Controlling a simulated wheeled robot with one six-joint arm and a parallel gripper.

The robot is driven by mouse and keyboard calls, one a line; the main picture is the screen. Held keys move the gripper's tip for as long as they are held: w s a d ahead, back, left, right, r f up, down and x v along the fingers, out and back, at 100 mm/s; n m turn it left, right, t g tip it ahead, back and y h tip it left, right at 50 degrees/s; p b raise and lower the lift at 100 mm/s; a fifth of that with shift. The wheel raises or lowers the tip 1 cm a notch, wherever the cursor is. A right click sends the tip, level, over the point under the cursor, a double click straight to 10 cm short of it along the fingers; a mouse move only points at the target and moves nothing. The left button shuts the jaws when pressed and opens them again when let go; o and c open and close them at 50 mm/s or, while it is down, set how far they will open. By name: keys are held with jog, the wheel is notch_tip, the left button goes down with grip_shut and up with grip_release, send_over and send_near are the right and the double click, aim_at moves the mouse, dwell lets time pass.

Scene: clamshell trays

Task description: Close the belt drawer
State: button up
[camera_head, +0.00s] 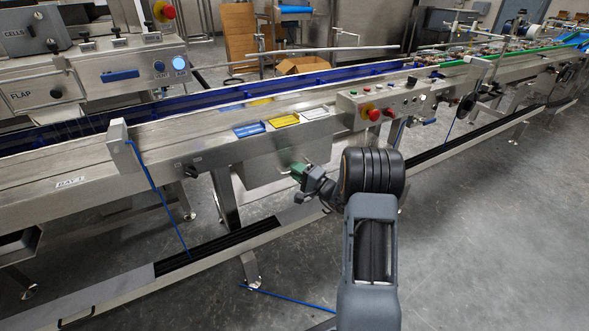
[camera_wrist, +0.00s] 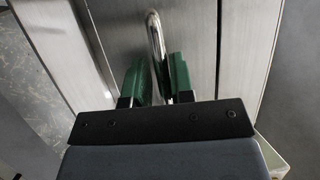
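The belt drawer (camera_head: 268,166) is a stainless steel box under the conveyor line, left of my arm in the head view. Its brushed metal front (camera_wrist: 110,25) fills much of the wrist view. A chrome bar handle (camera_wrist: 154,35) stands on that front. My gripper (camera_wrist: 158,65) has its two green fingers close on either side of the handle, which runs between them. It appears shut on the handle. In the head view my gripper (camera_head: 298,172) is at the drawer's right end. The drawer's inside is not visible, and I cannot tell how far it stands out.
The conveyor frame (camera_head: 90,180) runs above, with a control panel (camera_head: 385,107) with red buttons over my arm. A low rail (camera_head: 110,300) with black inserts runs along below. A blue cord (camera_head: 168,205) hangs at left. The grey floor at right is clear.

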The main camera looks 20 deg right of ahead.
jog(key=p+v, duration=0.2)
jog(key=v, duration=1.1)
jog(key=shift+d+p, duration=0.2)
jog(key=shift+p, duration=0.15)
jog(key=shift+s+r, duration=0.1)
jog(key=s+a+r+n+g+y+p, duration=0.1)
jog(key=s+a+r+n+g+p, duration=0.3)
jog(key=a+r+g+p, duration=0.45)
jog(key=s+a+r+n+g+y+p, duration=0.2)
jog(key=s+a+r+n+g+p, duration=0.3)
jog(key=a+r+p, duration=0.7)
jog(key=s+r+h+p, duration=0.3)
jog(key=r+h+p, duration=0.1)
jog(key=r, duration=0.4)
jog(key=s+d+r+n+h+p, duration=0.1)
jog(key=s+r+h+p, duration=0.2)
jog(key=r+p, duration=0.3)
jog(key=s+r+n+h+p, duration=0.1)
jog(key=s+r+h+p, duration=0.2)
jog(key=r, duration=0.7)
jog(key=shift+d+r+h+p, duration=0.15)
jog(key=shift+d+h+p, duration=0.2)
jog(key=shift+h+p, duration=0.75)
jog(key=shift+g, duration=0.25)
